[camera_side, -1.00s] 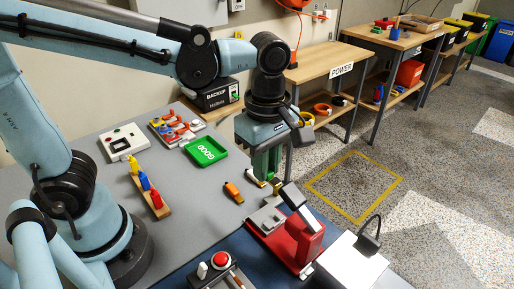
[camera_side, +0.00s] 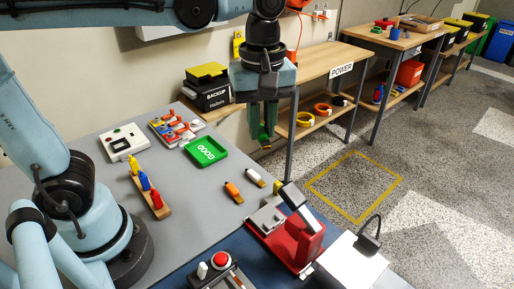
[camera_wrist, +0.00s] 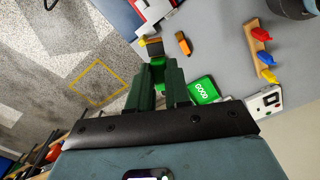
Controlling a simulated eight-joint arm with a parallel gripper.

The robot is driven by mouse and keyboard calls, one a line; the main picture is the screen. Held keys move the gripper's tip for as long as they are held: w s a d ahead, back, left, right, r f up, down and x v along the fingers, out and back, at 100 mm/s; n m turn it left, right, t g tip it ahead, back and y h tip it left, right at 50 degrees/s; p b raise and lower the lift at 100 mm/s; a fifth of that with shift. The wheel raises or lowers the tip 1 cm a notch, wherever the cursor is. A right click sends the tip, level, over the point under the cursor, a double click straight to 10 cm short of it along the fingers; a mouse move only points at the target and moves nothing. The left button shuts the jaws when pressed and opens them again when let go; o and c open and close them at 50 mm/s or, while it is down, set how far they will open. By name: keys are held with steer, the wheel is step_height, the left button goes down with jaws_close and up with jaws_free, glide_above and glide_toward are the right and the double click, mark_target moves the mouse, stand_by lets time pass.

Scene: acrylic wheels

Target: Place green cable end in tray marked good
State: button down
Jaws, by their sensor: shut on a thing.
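My gripper (camera_side: 263,124) is raised above the table, pointing down, with its dark green fingers closed on the green cable end (camera_side: 265,141). The cable end pokes out below the fingertips; it also shows between the fingers in the wrist view (camera_wrist: 157,62). Its upper part is hidden by the fingers. The green tray marked GOOD (camera_side: 206,152) lies empty on the grey table, left of and below the gripper in the side view. It also shows in the wrist view (camera_wrist: 204,90), right of the fingers.
An orange cable end (camera_side: 233,192) and a white one (camera_side: 254,177) lie on the table. A rack with yellow, blue and red pieces (camera_side: 149,191), a white box (camera_side: 123,143) and a coloured connector board (camera_side: 176,130) surround the tray. A red fixture (camera_side: 292,240) stands in front.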

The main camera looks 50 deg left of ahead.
steer(key=w+a+f+m, duration=0.1)
steer(key=w+a+m, duration=0.1)
steer(key=a+m, duration=0.65)
steer(key=m, duration=0.4)
glide_above(130, 152)
steer(key=d, duration=0.3)
steer(key=f, duration=1.4)
steer(key=shift+s+f, duration=0.1)
steer(key=shift+s, duration=0.1)
steer(key=shift+f, duration=2.1)
